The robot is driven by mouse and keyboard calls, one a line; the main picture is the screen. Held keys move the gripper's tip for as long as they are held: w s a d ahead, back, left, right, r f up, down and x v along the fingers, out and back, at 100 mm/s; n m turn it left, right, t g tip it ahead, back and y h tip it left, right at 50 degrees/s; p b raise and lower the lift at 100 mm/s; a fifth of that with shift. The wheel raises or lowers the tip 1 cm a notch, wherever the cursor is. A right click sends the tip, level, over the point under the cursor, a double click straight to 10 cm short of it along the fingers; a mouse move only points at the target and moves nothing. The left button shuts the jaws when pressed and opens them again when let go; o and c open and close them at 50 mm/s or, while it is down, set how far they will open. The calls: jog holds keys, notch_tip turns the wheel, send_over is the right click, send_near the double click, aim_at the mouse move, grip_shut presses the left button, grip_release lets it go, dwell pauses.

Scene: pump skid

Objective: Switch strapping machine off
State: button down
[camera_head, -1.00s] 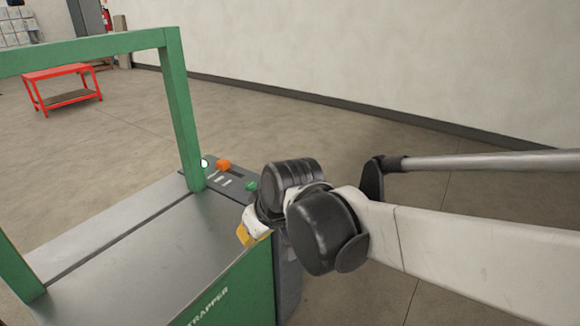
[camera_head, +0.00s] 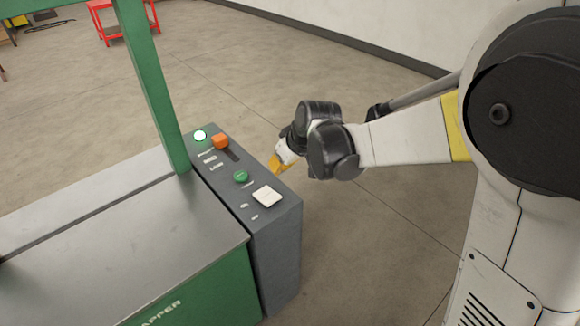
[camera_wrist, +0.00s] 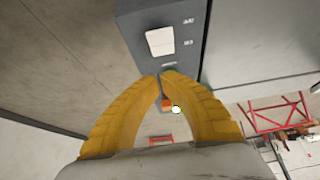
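The strapping machine has a green frame (camera_head: 150,80), a steel top (camera_head: 120,235) and a dark grey control panel (camera_head: 225,205). On the panel are a lit white-green round lamp (camera_head: 200,135), an orange knob (camera_head: 221,141), a green button (camera_head: 241,176) and a white square switch (camera_head: 266,197). My gripper (camera_head: 274,164) appears at the panel's right edge in the head view. In the wrist view the yellow fingers (camera_wrist: 160,76) meet at their tips with nothing between them. The white switch (camera_wrist: 160,40) lies beyond the tips, and the fingers partly hide the orange knob and lamp (camera_wrist: 176,109).
A red table (camera_head: 125,20) stands in the far background. The floor (camera_head: 350,240) right of the machine is open. A pale wall with a dark skirting (camera_head: 340,45) runs along the back.

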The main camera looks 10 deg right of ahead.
jog(key=shift+w+d+f, duration=0.15)
jog(key=shift+w+d, duration=0.05)
jog(key=shift+w, duration=0.2)
jog(key=shift+s+a, duration=0.1)
jog(key=shift+a, duration=0.05)
jog(key=b, duration=0.4)
send_over(270, 193)
jog(key=f, duration=0.9)
jog(key=shift+s+d+f, duration=0.2)
jog(key=shift+d+f, duration=0.05)
jog(key=shift+s+d+f+b, duration=0.2)
jog(key=shift+f+b, duration=0.1)
jog(key=shift+f, duration=0.25)
jog(key=shift+s+d+f+b, duration=0.15)
jog(key=shift+f+b, duration=0.15)
jog(key=shift+f, duration=0.25)
jog(key=shift+s+f, duration=0.15)
jog(key=shift+f, duration=0.25)
